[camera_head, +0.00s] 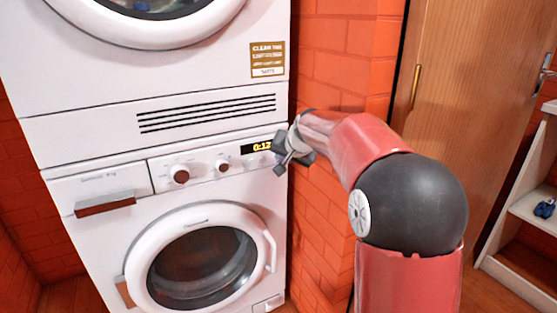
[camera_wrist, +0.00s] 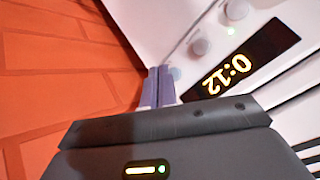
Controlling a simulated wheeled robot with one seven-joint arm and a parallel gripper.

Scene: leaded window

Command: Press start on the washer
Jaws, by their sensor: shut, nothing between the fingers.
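The washer (camera_head: 70,200) is the lower white machine, with a round glass door and a control panel. Its lit display (camera_head: 257,147) reads 0:12; in the wrist view the display (camera_wrist: 238,72) appears turned over. A third pale round shape (camera_wrist: 176,73) is right beside my fingertips, partly hidden. My gripper (camera_head: 279,166) is at the right end of the panel, its fingers (camera_wrist: 157,72) shut together and empty. I cannot tell whether they touch the panel.
Two knobs (camera_head: 180,174) and a detergent drawer (camera_head: 100,185) are left of the display. Another white machine (camera_head: 150,75) is stacked above. An orange brick wall (camera_head: 325,215) stands close on the right, beside my arm. A wooden door (camera_head: 470,110) is farther right.

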